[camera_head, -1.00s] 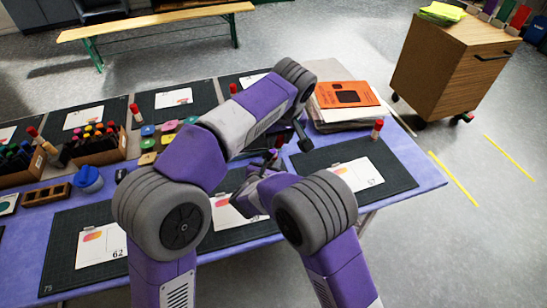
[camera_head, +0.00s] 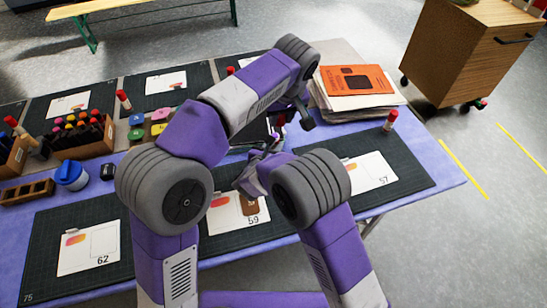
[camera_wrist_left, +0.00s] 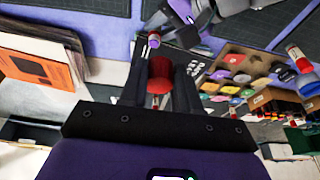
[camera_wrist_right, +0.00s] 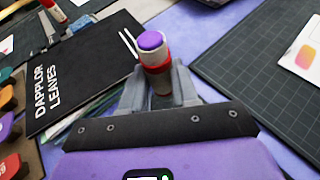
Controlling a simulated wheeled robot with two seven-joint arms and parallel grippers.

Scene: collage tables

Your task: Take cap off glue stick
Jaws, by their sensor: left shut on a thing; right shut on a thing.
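My left gripper (camera_wrist_left: 160,88) is shut on a red cap (camera_wrist_left: 158,74), which shows between its fingers in the left wrist view. My right gripper (camera_wrist_right: 158,92) is shut on a glue stick (camera_wrist_right: 155,58). The stick has a bare purple end, a pale body and a red band, and points away from the right wrist. Cap and stick are apart. In the head view the cap (camera_head: 281,119) shows small at my left gripper, above my right gripper; my arms hide much of both.
Below are dark cutting mats (camera_head: 415,165) with cards (camera_head: 372,172). Another glue stick (camera_head: 390,120) stands at the right. An orange booklet (camera_head: 357,80) lies on a paper stack. A marker box (camera_head: 80,138) and a blue jar (camera_head: 71,175) are at the left.

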